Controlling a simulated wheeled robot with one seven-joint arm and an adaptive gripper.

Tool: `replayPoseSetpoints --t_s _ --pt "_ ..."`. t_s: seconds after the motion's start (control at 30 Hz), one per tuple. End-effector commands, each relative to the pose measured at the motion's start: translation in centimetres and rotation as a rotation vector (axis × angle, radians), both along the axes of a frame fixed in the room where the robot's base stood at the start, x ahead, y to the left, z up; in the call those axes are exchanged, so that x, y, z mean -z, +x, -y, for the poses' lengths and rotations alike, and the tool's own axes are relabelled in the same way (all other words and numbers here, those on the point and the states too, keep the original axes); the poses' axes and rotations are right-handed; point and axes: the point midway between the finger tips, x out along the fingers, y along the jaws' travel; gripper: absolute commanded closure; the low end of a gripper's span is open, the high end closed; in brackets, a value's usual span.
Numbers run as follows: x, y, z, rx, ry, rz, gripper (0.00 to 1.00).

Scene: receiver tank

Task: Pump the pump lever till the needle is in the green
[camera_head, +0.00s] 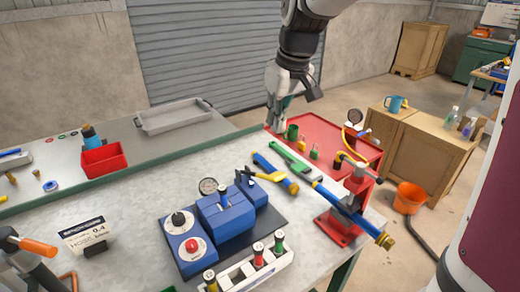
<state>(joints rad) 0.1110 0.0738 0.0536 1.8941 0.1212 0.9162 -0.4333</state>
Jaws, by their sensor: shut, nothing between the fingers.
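My gripper (277,125) is shut and empty, pointing down near the far edge of the workbench, by the red tray. A blue unit (222,215) stands on a dark mat on the bench, with a small round gauge (208,186) at its back left. The gauge's needle and any green zone are too small to read. A black handle-like part (243,178) shows at the unit's back right; I cannot tell if it is the pump lever. A second round gauge (355,116) stands at the red tray. My gripper is apart from the blue unit and both gauges.
A red vise (348,212) with a blue bar stands at the right. Green-handled and yellow-blue tools (275,174) lie mid-bench. A white rack (248,274) is in front, a card (87,235) at left. The red tray (325,134) holds small parts.

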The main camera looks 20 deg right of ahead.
Motion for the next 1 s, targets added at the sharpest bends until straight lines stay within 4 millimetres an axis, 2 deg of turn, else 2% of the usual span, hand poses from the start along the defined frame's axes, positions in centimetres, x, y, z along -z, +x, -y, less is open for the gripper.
replayPoseSetpoints --t_s 0.47,0.5,0.73,1.0 --pt "8.8 2.2 -0.8 -0.001 0.000 -0.005 1.00" --pt "9.3 1.7 -0.6 0.000 0.001 -0.005 1.00" --pt "11.4 0.5 -0.2 0.000 0.000 -0.002 1.00" --pt "11.9 0.4 -0.2 -0.001 0.000 0.000 1.00"
